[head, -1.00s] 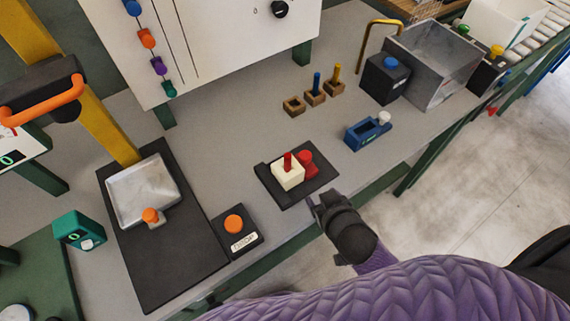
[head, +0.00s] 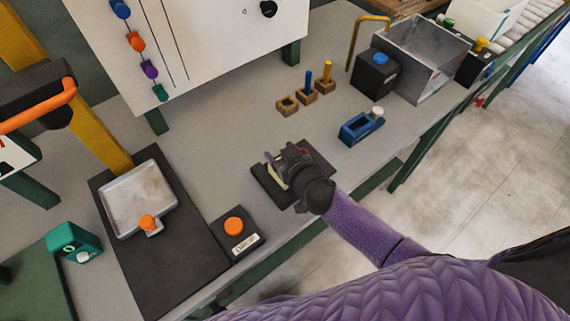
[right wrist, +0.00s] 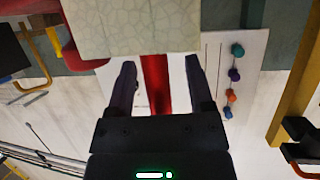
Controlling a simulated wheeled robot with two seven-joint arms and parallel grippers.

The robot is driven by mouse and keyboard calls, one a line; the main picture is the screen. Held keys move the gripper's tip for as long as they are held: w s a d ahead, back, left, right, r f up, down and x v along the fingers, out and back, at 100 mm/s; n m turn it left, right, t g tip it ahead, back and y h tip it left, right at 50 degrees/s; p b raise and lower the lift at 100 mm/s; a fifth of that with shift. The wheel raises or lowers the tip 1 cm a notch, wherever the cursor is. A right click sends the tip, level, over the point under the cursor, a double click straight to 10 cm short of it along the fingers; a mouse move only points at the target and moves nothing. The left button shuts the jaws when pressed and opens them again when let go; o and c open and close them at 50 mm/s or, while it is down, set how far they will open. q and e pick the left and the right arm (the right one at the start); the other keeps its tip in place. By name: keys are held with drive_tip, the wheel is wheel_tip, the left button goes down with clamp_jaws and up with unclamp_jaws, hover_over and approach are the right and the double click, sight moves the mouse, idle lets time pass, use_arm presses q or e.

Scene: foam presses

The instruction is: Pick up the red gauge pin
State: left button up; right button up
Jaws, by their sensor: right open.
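The red gauge pin (right wrist: 156,85) shows in the right wrist view, standing between the two fingers of my right gripper (right wrist: 160,63) with a gap on each side. The pin stands out of a cream foam block (right wrist: 135,28); the block's edge also shows in the head view (head: 273,174). There the right gripper (head: 275,160) is over the block and hides the pin. The right gripper is open. The block is on a black plate (head: 265,186) near the bench's front edge. My left gripper is not in view.
A red rounded part (right wrist: 78,60) is close beside the block. A blue fixture (head: 360,128) stands to the right, small wooden holders (head: 288,106) behind, and an orange-button box (head: 236,232) to the left. The grey bench between is clear.

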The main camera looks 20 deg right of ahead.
clamp_jaws()
